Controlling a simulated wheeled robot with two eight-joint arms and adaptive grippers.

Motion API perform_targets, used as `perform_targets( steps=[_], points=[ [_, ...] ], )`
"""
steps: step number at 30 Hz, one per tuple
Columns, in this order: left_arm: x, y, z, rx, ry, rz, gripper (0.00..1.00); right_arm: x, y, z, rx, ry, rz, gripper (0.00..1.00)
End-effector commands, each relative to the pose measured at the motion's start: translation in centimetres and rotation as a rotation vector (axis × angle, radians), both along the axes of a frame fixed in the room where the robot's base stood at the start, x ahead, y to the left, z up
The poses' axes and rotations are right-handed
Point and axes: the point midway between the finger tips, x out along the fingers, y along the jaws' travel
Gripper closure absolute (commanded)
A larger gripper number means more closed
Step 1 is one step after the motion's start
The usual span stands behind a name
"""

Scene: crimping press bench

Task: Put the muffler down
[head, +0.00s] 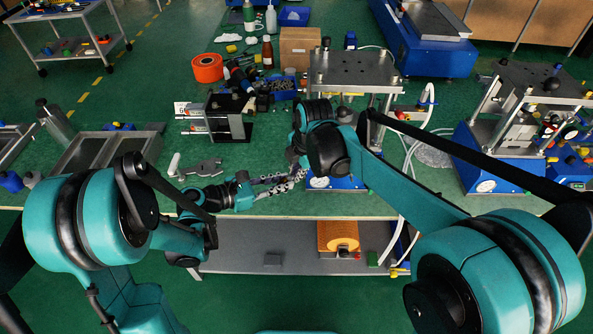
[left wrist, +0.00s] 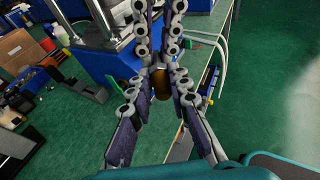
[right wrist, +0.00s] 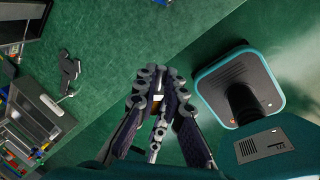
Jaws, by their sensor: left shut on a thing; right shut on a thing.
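The muffler (left wrist: 160,82) is a small brown, brass-like cylinder between the fingers in the left wrist view. In the right wrist view a small brown and white bit of it (right wrist: 157,98) shows between the fingertips; the rest is hidden. My left gripper (head: 276,184) and my right gripper (head: 297,174) meet fingertip to fingertip over the front edge of the green bench. Both are shut on the muffler, from opposite sides. In the head view the fingers hide it.
A press with a steel top plate (head: 352,70) stands behind the grippers. A grey flat tool (head: 205,168) lies to the left on the bench. A grey lower shelf (head: 235,262) holds an orange part (head: 338,236). Some bench surface around the grey tool is bare.

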Motion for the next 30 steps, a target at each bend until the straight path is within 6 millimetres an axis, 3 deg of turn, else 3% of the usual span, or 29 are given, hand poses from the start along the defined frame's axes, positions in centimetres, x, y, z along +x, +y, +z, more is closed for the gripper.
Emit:
perform_targets(
  steps=[1,3,16,30],
  points=[
    [-0.6,-0.4,-0.2,0.004,0.004,-0.018,0.77,0.4,0.4,0.2,0.009,-0.011,0.000,1.00],
    [-0.6,-0.5,-0.2,0.004,0.005,-0.020,0.58,0.4,0.4,0.2,0.009,-0.012,0.000,1.00],
    [-0.6,0.2,0.0,0.003,0.003,-0.011,0.58,0.3,0.3,0.2,0.007,-0.008,0.000,1.00],
    [-5.1,7.7,2.7,0.002,0.004,-0.010,0.58,0.2,0.2,0.1,0.006,-0.007,0.000,1.00]
  ],
)
